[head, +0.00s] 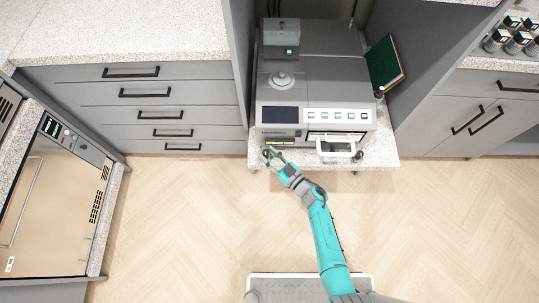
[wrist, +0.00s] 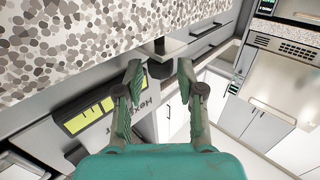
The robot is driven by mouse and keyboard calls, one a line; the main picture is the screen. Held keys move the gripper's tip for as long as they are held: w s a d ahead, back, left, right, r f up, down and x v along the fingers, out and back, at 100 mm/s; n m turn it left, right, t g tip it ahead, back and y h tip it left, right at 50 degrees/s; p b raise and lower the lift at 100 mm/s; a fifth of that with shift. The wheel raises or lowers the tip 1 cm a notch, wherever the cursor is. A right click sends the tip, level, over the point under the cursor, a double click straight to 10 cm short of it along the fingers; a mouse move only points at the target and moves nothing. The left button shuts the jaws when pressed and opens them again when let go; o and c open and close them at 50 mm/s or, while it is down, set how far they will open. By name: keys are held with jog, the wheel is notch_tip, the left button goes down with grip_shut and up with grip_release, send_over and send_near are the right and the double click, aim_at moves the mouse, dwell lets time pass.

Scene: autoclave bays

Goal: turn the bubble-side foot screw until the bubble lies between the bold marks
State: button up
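The autoclave (head: 310,92) stands on a speckled shelf, with a yellow-green level vial (head: 280,142) low on its front left. In the wrist view the vial (wrist: 92,113) shows dark marks across it; I cannot make out where the bubble lies. The bubble-side foot screw (wrist: 160,68) is a dark knob below a light bracket. My gripper (wrist: 159,70) is open, with one finger on each side of this knob. Small gaps seem to show; contact is unclear. In the head view my gripper (head: 272,154) is at the autoclave's front left corner, hiding much of the screw.
A white door handle (head: 337,149) juts from the autoclave front. Another dark foot (head: 358,156) shows at its front right. A green book (head: 384,62) leans to the right. Drawers (head: 160,115) stand left, a steel-fronted unit (head: 50,205) farther left. The floor (head: 200,215) is clear.

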jog(key=shift+a, duration=0.1)
grip_shut()
jog(key=shift+a+m+t+h, duration=0.15)
jog(key=shift+m+t+h, duration=0.35)
jog(key=shift+h, duration=0.1)
jog(key=shift+a+r+m+t+h, duration=0.1)
jog(key=shift+r+m+t+h, duration=0.1)
jog(key=shift+m+t+h, duration=0.7)
jog(key=shift+h, duration=0.5)
jog(key=shift+f, duration=0.1)
grip_release()
jog(key=shift+s, duration=0.1)
jog(key=shift+s+f, duration=0.1)
